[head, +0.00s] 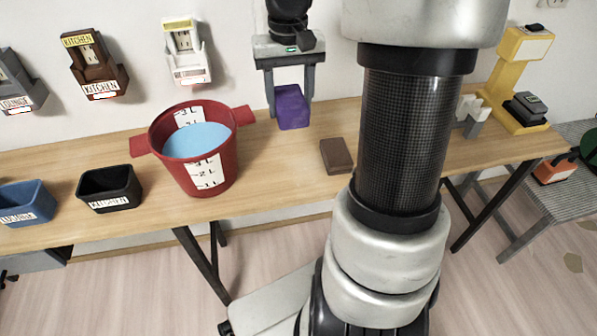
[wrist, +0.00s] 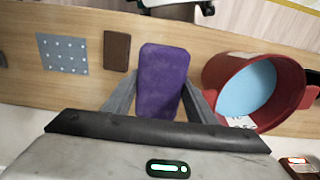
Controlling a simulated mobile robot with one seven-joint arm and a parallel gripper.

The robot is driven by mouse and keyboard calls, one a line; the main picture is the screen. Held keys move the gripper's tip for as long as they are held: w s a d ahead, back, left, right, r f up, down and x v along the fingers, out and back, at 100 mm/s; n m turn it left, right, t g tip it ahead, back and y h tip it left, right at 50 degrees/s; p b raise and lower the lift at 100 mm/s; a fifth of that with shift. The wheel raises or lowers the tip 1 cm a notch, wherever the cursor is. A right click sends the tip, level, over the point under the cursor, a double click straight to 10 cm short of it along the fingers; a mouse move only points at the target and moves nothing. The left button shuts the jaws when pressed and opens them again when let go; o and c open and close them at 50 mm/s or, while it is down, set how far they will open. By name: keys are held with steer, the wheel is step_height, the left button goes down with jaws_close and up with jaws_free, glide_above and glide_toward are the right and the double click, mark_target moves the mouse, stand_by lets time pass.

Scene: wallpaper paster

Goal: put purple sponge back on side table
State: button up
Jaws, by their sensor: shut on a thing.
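The purple sponge (head: 292,108) is a rounded block held between the two fingers of my gripper (head: 290,98), near the wall over the back of the wooden table. In the wrist view the sponge (wrist: 162,80) stands between the fingers, with the table behind it. The fingers are shut on its sides. I cannot tell the exact gap beneath it. What looks like the side table (head: 566,205) is a lower grey table at the far right in the head view, partly cut off by the frame's edge.
On the wooden table (head: 270,155) stand a red bucket (head: 210,172) of blue liquid, a brown block (head: 336,155), a black bin (head: 110,187) and a blue bin (head: 27,202). A yellow stand (head: 505,75) is at the right end. An orange item (head: 555,171) lies on the grey table.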

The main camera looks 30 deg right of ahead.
mark_target(291, 169)
step_height(291, 169, down, 18)
steer(key=b, duration=0.4)
steer(key=shift+r, duration=0.2)
steer(key=shift+f+b, duration=0.3)
steer(key=shift+f, duration=0.05)
steer(key=o, duration=1.1)
steer(key=shift+r, duration=0.1)
